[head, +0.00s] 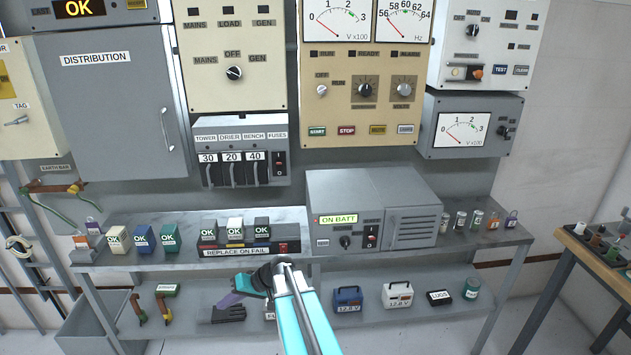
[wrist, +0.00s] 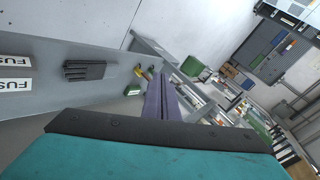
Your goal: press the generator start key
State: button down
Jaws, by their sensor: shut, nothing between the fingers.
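The green START key (head: 317,131) is at the lower left of the beige generator panel (head: 340,110), in a row beside the red STOP key (head: 346,130). It is seen only in the head view. My gripper (head: 226,302) is well below and left of the key, near the lower shelf, pointing left. Its purple fingers are shut and empty, also seen in the wrist view (wrist: 161,92). Nothing covers the START key.
A grey upper shelf (head: 290,216) holds the ON BATT unit (head: 375,210) and a REPLACE ON FAIL tray (head: 230,252), below the panel. The lower shelf holds gloves (head: 222,315) and battery boxes (head: 397,295). A wooden-topped table (head: 590,250) stands at the right.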

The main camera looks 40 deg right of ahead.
aim_at(317, 131)
jog(key=w+d+r+t+h+p, duration=0.1)
jog(key=w+d+r+t+p, duration=0.15)
jog(key=d+r, duration=0.8)
jog(key=w+d+r+t+p, duration=0.1)
jog(key=d+r+t, duration=0.45)
jog(key=r, duration=0.85)
jog(key=s+d+r+h+p, duration=0.1)
jog(key=s+d+r, duration=0.2)
jog(key=d+r, duration=0.3)
jog(key=s+d+r+m+t+h+p, duration=0.1)
jog(key=s+d+r+h, duration=0.1)
jog(key=s+d+r, duration=0.2)
jog(key=s+d+r+m+h+p, duration=0.1)
jog(key=s+d+r, duration=0.3)
jog(key=d+r, duration=0.5)
jog(key=shift+s+d+r+h, duration=0.3)
jog(key=shift+d+r, duration=0.1)
jog(key=shift+d, duration=0.35)
jog(key=shift+w, duration=0.15)
jog(key=w+d, duration=0.5)
jog(key=w, duration=0.1)
jog(key=shift+w+d+p, duration=0.3)
jog(key=shift+p, duration=0.05)
